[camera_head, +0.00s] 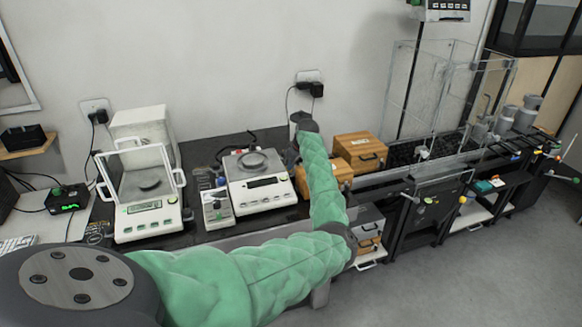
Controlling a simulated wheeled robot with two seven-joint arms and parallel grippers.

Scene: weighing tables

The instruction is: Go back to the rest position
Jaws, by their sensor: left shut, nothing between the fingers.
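My left arm, in a green quilted sleeve, comes in from the lower left and bends at an elbow near the middle of the head view. Its forearm points up and away, and the dark wrist and gripper (303,121) stand in front of the wall, right of the balances. The gripper is small and partly hidden by the wrist, shut, with nothing seen in it. My right gripper is not in view.
A glass-shielded balance (151,195), a small device (217,208) and a flat-pan balance (258,181) stand left of my forearm. Orange cases (360,150) are close on its right. A clear enclosure (440,90) stands farther right. Open floor (500,270) lies at lower right.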

